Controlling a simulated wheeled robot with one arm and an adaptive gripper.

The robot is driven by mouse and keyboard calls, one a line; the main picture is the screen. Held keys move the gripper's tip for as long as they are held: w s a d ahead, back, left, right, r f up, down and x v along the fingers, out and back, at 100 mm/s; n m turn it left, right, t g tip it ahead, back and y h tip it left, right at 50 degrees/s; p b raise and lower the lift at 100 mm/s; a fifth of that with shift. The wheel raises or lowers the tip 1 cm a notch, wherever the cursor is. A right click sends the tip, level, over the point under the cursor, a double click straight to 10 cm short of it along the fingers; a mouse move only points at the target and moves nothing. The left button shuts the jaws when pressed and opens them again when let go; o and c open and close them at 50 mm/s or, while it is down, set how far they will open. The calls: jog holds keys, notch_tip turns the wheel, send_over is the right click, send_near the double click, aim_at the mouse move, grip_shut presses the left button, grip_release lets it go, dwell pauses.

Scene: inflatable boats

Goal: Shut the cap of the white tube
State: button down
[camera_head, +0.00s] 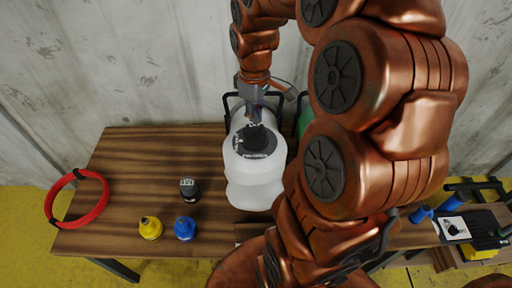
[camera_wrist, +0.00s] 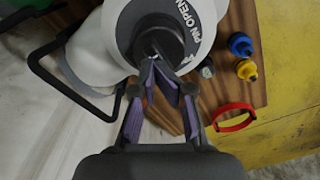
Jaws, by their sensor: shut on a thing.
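The white tube (camera_head: 255,185) stands on the wooden table, its rounded top facing up. A grey ring with white lettering surrounds its black valve (camera_head: 257,138); part of the lettering reads "PIN OPEN" in the wrist view. The black cap (camera_wrist: 158,42) shows there in the ring's middle. My gripper (camera_head: 256,112) comes down from above onto the valve. In the wrist view its purple-padded fingers (camera_wrist: 165,72) close together at the cap's near edge, gripping a part of it. The fingertips hide that part, so I cannot tell how the cap is seated.
A black frame (camera_wrist: 75,85) stands around the tube, with a green tube (camera_head: 304,120) to the right. Yellow (camera_head: 150,228), blue (camera_head: 184,228) and black (camera_head: 188,189) fittings stand at front left. A red hoop (camera_head: 98,208) hangs over the table's left edge. The table's back left is clear.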

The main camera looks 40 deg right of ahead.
aim_at(254, 125)
jog(key=shift+w+d+r, duration=0.1)
jog(key=shift+w+r, duration=0.05)
jog(key=shift+r, duration=0.7)
jog(key=shift+r+p, duration=0.6)
jog(key=shift+r, duration=1)
jog(key=s+a+m+g+p, duration=0.1)
jog(key=s+a+m+p, duration=0.3)
jog(key=s+a, duration=1.1)
jog(key=shift+s+a+r+m+g+p, duration=0.35)
jog(key=shift+s+r+p, duration=0.15)
jog(key=shift+s, duration=1.5)
